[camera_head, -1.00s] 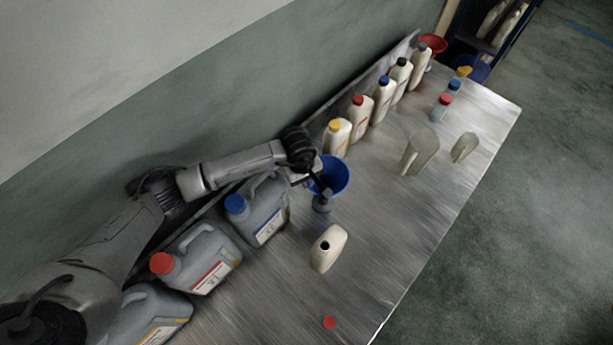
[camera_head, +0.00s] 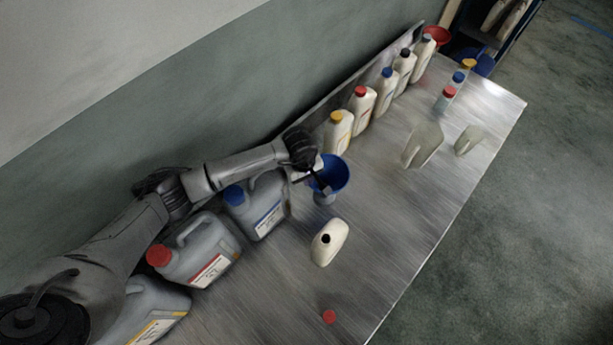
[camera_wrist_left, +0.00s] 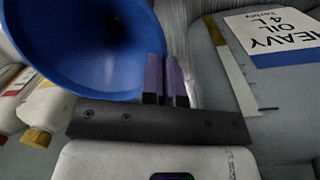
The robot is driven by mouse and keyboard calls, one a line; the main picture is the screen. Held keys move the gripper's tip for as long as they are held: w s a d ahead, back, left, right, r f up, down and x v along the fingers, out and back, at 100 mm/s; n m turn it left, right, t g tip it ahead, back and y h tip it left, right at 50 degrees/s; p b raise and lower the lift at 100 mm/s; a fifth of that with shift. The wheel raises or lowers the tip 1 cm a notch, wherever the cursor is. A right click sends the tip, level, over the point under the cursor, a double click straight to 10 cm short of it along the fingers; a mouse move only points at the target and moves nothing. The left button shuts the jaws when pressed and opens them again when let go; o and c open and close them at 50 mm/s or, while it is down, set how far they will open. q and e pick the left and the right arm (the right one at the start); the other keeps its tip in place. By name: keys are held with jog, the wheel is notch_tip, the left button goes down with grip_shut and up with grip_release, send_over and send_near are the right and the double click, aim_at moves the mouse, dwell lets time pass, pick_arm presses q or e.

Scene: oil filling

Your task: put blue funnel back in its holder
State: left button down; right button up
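The blue funnel (camera_head: 334,171) is near the middle of the table in the head view, mouth up. It fills the upper left of the left wrist view (camera_wrist_left: 75,45). My left gripper (camera_head: 318,184) is at the funnel's near rim. In the left wrist view its two fingers (camera_wrist_left: 166,82) are close together at the rim and look shut on it. A small grey cup-like part (camera_head: 325,199) shows directly below the funnel; I cannot tell whether it is a holder or the funnel's lower part, or whether it touches the table. My right gripper is not in view.
An open cream bottle (camera_head: 329,243) stands in front of the funnel, with a red cap (camera_head: 329,316) nearer. Grey jugs (camera_head: 262,207) stand left, under my arm. Several capped bottles (camera_head: 338,137) line the back edge. Clear jugs (camera_head: 423,144) stand right.

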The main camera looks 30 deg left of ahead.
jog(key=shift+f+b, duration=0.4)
jog(key=shift+b, duration=0.05)
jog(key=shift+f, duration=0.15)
dwell(0.6)
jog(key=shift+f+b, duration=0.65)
jog(key=shift+b, duration=0.15)
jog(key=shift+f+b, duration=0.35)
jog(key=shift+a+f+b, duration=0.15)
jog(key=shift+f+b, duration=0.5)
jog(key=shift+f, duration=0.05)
